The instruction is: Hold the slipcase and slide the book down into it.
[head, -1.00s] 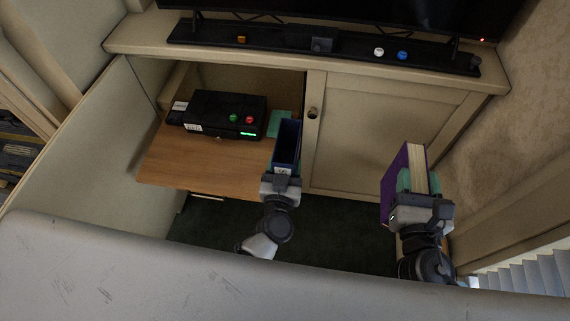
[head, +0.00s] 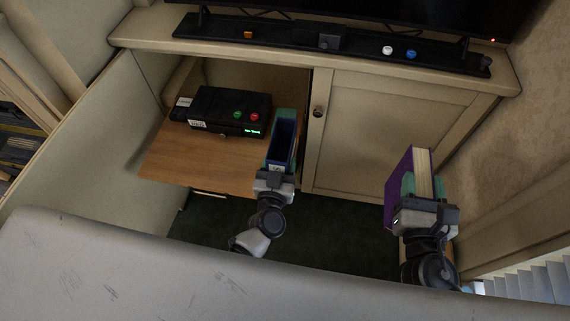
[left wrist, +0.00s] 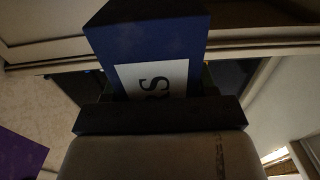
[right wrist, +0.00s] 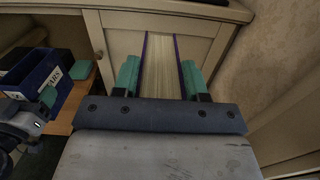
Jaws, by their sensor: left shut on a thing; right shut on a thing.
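The slipcase (head: 283,143) is a dark blue, narrow box whose open mouth faces up in the head view. My left gripper (head: 279,160) is shut on it and holds it at the front edge of the wooden shelf. In the left wrist view its blue face (left wrist: 150,45) carries a white label with dark letters. The book (head: 423,165) has purple covers and cream pages. My right gripper (head: 423,184) is shut on it, well to the right of the slipcase. The right wrist view shows its page block (right wrist: 162,65) between teal fingers. Book and slipcase are apart.
A black box (head: 225,108) with green and red buttons sits on the wooden shelf (head: 190,160). A teal patch (head: 287,114) shows just behind the slipcase. A cabinet door (head: 380,135) stands behind the gap between my grippers. A pale surface (head: 100,270) fills the foreground.

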